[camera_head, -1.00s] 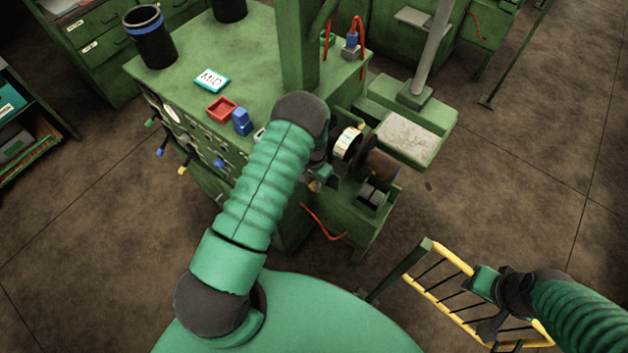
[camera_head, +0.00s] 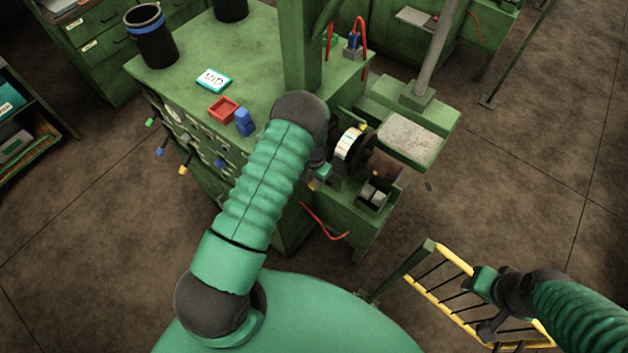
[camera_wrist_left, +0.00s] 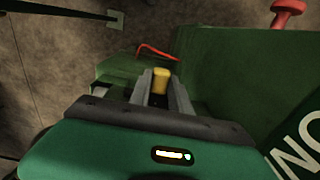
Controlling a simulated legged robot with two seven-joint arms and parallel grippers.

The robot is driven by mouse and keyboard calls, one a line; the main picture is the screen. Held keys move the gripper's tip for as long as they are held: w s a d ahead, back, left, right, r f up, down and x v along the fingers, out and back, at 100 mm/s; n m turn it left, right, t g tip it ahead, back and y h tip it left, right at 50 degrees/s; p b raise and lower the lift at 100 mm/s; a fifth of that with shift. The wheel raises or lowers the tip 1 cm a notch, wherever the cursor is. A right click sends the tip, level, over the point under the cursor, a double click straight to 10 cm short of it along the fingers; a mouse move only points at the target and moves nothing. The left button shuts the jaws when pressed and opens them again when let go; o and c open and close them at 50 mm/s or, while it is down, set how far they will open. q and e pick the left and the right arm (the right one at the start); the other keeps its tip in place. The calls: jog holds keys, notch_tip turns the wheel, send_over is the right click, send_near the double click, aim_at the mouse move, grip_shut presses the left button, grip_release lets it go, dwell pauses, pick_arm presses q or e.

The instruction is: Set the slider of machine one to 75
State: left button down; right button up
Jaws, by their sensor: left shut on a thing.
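The green machine (camera_head: 205,50) stands ahead with a white label card (camera_head: 213,80) on its top. My left gripper (camera_head: 318,181) reaches down beside its right side, mostly hidden behind my forearm. In the left wrist view, my left gripper's grey fingers (camera_wrist_left: 161,88) are shut on a yellow knob (camera_wrist_left: 161,78), which seems to be a slider handle. The slider's scale and setting do not show. My right gripper (camera_head: 482,300) is low on the right at a yellow-edged rack (camera_head: 455,258); its finger opening is unclear.
A white-banded drum (camera_head: 348,146) and a brown roller (camera_head: 386,165) sit close to the right of my left gripper. A red tray (camera_head: 223,109) and a blue block (camera_head: 243,122) lie on the machine top. A red cable (camera_head: 325,222) hangs below. Open floor (camera_head: 520,190) lies right.

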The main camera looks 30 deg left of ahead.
pick_arm(q)
jog(key=shift+w+a+r, duration=0.1)
jog(key=shift+w+r, duration=0.1)
jog(key=shift+w, duration=0.15)
jog(key=shift+a+r+b, duration=0.15)
jog(key=shift+a+b, duration=0.9)
jog(key=shift+a, duration=0.1)
jog(key=c, duration=1.5)
grip_release()
jog(key=shift+w, duration=0.1)
jog(key=o, duration=0.3)
jog(key=shift+s+f, duration=0.2)
jog(key=shift+s, duration=0.05)
jog(key=shift+a, duration=0.1)
